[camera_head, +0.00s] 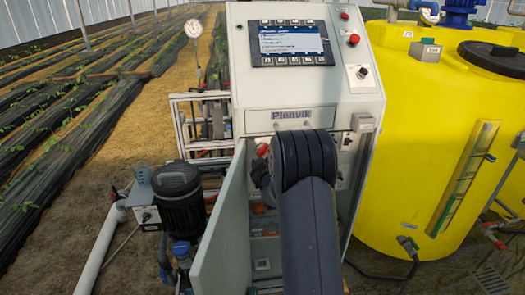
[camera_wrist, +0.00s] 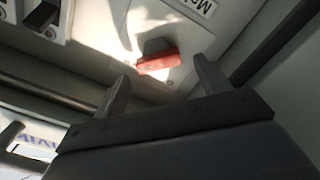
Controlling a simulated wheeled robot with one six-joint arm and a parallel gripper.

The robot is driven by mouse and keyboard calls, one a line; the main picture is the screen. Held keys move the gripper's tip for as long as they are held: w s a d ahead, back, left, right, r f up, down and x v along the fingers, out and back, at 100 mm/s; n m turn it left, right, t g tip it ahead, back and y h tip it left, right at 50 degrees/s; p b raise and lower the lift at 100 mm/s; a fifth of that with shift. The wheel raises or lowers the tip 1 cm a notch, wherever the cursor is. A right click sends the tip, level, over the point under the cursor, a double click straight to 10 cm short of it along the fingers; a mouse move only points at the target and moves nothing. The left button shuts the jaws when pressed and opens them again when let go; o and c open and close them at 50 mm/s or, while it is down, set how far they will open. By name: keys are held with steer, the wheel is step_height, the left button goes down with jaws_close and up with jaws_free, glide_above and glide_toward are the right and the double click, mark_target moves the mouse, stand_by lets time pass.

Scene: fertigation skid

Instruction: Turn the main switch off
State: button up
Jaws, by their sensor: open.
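A red switch handle (camera_wrist: 158,63) on a dark base sits on a pale panel in the wrist view, beside a white label of which only the start "M" reads clearly. I take it for the main switch. My gripper (camera_wrist: 160,72) is open, with one finger to each side of the handle in the picture. I see no contact, and cannot tell how much depth lies between them. In the head view a small red part (camera_head: 262,149) shows at the top of the open lower compartment, probably the same switch. My arm hides most of the compartment and my fingers there.
The grey cabinet door (camera_head: 222,235) stands open to the left of my arm. Above are the screen panel (camera_head: 291,43), red buttons (camera_head: 353,39) and a black knob (camera_head: 362,72). A black pump motor (camera_head: 179,195) stands left, a yellow tank (camera_head: 425,130) right.

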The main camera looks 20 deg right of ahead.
mark_target(263, 150)
steer(key=shift+x, duration=1.35)
steer(key=shift+c, duration=0.4)
steer(key=c, duration=0.9)
